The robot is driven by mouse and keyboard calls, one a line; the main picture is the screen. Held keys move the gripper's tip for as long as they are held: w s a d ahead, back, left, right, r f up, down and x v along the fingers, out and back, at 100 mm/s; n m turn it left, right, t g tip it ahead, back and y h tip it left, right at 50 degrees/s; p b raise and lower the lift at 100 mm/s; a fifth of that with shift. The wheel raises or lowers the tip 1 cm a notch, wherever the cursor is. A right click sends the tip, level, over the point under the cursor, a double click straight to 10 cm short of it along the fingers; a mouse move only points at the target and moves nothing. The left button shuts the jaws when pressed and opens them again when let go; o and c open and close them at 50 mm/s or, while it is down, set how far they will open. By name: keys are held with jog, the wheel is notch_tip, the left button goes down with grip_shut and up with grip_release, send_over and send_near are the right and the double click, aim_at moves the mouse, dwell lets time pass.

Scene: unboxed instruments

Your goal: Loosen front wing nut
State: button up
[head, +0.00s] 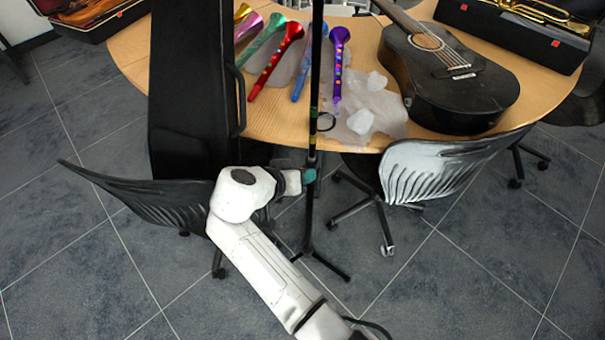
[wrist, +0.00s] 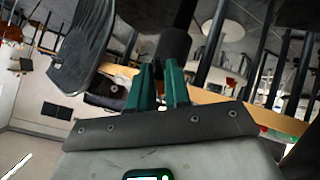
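A thin black stand (head: 315,95) rises upright in the middle of the head view, with its feet spread on the floor. My gripper (head: 309,176) is at the stand's pole, about level with the chair backs. In the wrist view my gripper (wrist: 161,72) shows two dark green fingers with a narrow gap between them. A dark cylindrical part (wrist: 173,46) of the stand lies at or just beyond the fingertips. I cannot tell whether the fingers touch or grip it. I cannot make out the front wing nut in either view.
A wooden table (head: 270,125) behind the stand bears a black guitar (head: 450,88), colourful horns (head: 277,62) and crumpled wrapping. A tall black case (head: 190,100) stands left. The foreground floor is clear to the right.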

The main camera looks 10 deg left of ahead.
jog(key=o, duration=0.4)
jog(key=v, duration=1)
jog(key=shift+s+a+r+p, duration=0.2)
jog(key=shift+s+p, duration=0.05)
jog(key=shift+p, duration=0.05)
jog(key=s+d+f+g+y+p, duration=0.1)
jog(key=s+d+f+g, duration=0.15)
jog(key=d, duration=0.55)
jog(key=s+d+f+g+y+p, duration=0.15)
jog(key=s+d+f, duration=0.25)
jog(key=d, duration=0.5)
jog(key=s+d+f+g+p, duration=0.1)
jog(key=s+d+f+g, duration=0.15)
jog(key=d, duration=0.55)
jog(key=s+d+y, duration=0.1)
jog(key=s+d, duration=0.3)
jog(key=s, duration=0.2)
jog(key=s+d+r+y+p, duration=0.1)
jog(key=s+d, duration=0.4)
jog(key=s+d+r+g+y+p, duration=0.1)
jog(key=s+d, duration=0.3)
jog(key=s, duration=0.2)
jog(key=shift+s+d+r, duration=0.2)
jog(key=shift+s+d, duration=0.15)
jog(key=shift+d, duration=0.05)
